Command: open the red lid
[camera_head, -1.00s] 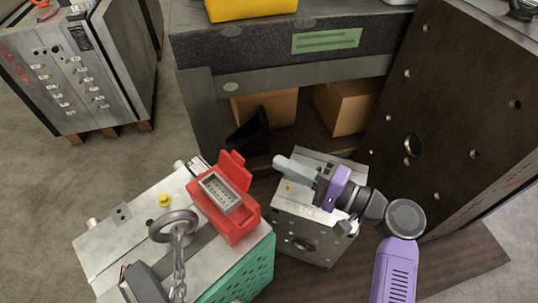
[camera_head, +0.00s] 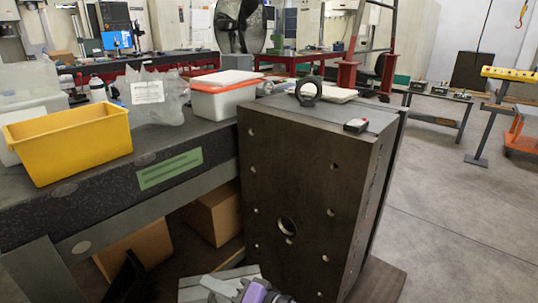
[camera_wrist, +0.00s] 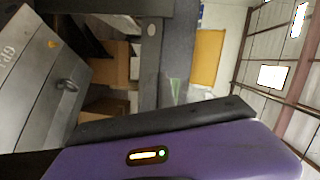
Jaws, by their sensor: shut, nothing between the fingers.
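The red box with its raised red lid, seen in the earlier head view, is outside both current views. My gripper (camera_head: 222,287) shows only partly at the bottom edge of the head view, in front of the dark mould block. Its pale fingertips are close together and hold nothing; its purple body is cut off by the frame. In the wrist view a black and purple part of my arm fills the bottom.
A large dark mould block (camera_head: 315,185) stands right of a workbench (camera_head: 115,170). On the bench are a yellow bin (camera_head: 70,143) and a white box with an orange-red rim (camera_head: 222,100). Cardboard boxes (camera_head: 135,250) sit below.

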